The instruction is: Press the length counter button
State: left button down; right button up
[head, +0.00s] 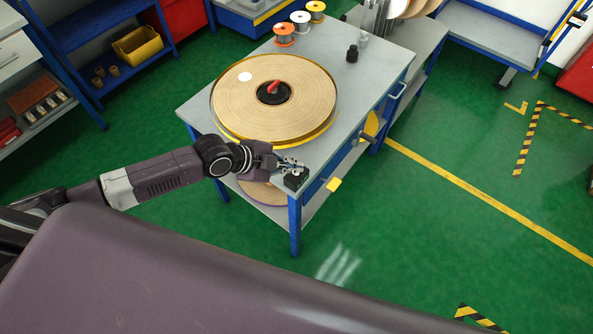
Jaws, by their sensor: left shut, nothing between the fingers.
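A small black box (296,180), which looks like the length counter, sits at the near corner of the grey table. Its button is too small to make out. My left gripper (297,167) reaches in from the left with its fingers shut and empty. Its fingertips are right at the top of the box; I cannot tell whether they touch it. My right gripper is not in view.
A large tape reel (310,95) with a red-handled hub fills much of the table (365,85). Several small spools stand at the far edge, and a black weight (352,53) stands at the back right. Green floor is clear to the right.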

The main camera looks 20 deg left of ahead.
pick_arm(q)
jog(key=shift+f+b, duration=0.35)
jog(key=shift+f, duration=0.15)
dwell(0.7)
dwell(0.3)
jog(key=shift+r+p, duration=0.75)
jog(key=shift+r, duration=0.15)
jog(key=shift+r, duration=0.1)
notch_tip(320, 180, up, 5)
jog(key=p, duration=0.4)
dwell(0.5)
